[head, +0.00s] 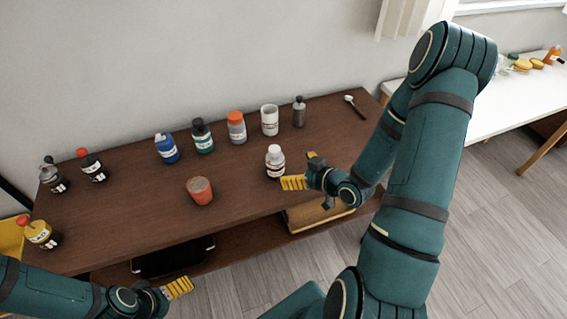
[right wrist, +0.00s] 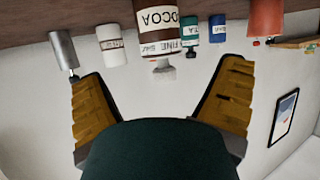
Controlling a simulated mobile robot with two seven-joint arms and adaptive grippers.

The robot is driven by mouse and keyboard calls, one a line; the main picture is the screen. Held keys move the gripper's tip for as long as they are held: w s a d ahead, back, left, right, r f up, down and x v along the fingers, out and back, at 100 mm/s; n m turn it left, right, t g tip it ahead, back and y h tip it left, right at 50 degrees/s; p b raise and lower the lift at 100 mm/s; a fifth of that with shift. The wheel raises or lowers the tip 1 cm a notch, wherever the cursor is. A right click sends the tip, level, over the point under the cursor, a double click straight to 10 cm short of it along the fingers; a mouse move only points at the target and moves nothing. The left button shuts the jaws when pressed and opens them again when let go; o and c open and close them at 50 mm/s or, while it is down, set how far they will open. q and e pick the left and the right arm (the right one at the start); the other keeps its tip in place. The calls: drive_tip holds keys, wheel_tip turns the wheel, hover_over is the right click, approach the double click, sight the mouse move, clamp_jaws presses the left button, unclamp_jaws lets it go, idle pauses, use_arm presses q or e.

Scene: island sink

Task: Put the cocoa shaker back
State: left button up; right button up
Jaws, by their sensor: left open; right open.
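The cocoa shaker (head: 275,161), a bottle with a brown and white body and a pale cap, stands upright on the brown table, right of the middle. In the right wrist view, which is upside down, its COCOA label (right wrist: 158,22) faces me, in line with the gap between the fingers. My right gripper (head: 303,169) is open and empty, just right of the shaker and apart from it. Its yellow fingers also show in the right wrist view (right wrist: 162,85). My left gripper (head: 178,287) is open and empty in front of the table's front edge.
Behind the shaker stand a blue bottle (head: 166,149), a teal bottle (head: 202,137), an orange-lidded jar (head: 236,128), a white jar (head: 269,121) and a grey bottle (head: 298,113). A red cup (head: 200,192) stands to its left. A white spoon (head: 354,105) lies at back right.

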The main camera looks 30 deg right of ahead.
drive_tip(key=shift+v, duration=1.55)
